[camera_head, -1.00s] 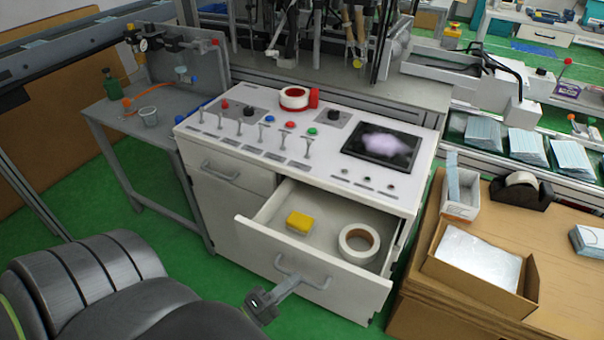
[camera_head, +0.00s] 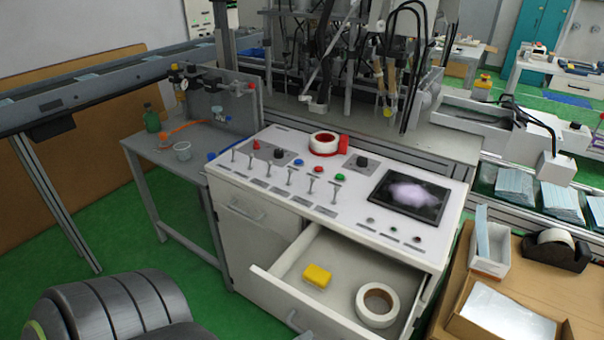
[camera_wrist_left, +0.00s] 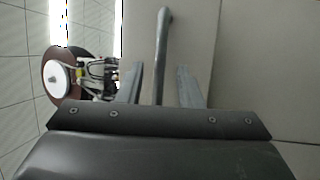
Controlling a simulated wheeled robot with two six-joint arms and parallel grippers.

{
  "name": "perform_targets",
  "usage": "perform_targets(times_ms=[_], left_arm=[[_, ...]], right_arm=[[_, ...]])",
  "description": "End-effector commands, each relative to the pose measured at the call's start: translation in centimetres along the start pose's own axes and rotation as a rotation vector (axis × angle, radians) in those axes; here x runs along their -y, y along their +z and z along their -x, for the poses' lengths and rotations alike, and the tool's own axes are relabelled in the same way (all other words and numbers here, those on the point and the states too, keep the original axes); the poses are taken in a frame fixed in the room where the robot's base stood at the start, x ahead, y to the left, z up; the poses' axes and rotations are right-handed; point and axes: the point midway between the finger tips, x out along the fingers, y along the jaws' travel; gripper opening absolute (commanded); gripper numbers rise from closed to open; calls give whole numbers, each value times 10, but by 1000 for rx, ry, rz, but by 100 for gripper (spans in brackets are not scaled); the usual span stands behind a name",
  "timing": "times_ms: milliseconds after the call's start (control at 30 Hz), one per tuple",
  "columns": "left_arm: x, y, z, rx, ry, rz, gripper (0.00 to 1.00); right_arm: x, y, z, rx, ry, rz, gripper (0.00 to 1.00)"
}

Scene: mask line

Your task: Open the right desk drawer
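The right desk drawer (camera_head: 345,262) stands pulled out of the white control desk (camera_head: 262,170). A yellow block (camera_head: 317,276) and a white tape roll (camera_head: 377,305) lie inside it. Its grey handle (camera_head: 298,322) is at the bottom edge of the head view, partly cut off. In the left wrist view, a grey handle bar (camera_wrist_left: 162,55) lies between the two fingers of my left gripper (camera_wrist_left: 160,88). The fingers are apart, with a gap on each side of the bar. My left gripper is out of the head view. My right gripper is in neither view.
A closed left drawer (camera_head: 243,208) is beside the open one. A grey side table (camera_head: 205,142) stands at the left. A wooden table (camera_head: 545,292) with boxes and a tape dispenser (camera_head: 556,250) is close at the right. Green floor shows at the left.

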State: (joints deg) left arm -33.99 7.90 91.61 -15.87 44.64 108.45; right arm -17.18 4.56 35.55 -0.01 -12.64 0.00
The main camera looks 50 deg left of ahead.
Motion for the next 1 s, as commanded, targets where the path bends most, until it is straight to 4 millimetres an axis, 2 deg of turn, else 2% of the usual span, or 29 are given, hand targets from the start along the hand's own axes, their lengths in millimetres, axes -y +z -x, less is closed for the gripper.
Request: perform_targets(times_ms=[333,467,567,667,867,1000], left_arm=[[0,0,0,0,1,0,33],[1,0,7,0,-2,0,33],[2,0,21,-1,-3,0,33],[3,0,43,0,-6,-1,33],[3,0,93,0,-6,0,33],[3,0,126,0,-5,0,33]], right_arm=[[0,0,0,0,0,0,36],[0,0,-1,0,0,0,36],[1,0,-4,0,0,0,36],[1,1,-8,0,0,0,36],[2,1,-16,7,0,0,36],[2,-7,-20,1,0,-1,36]])
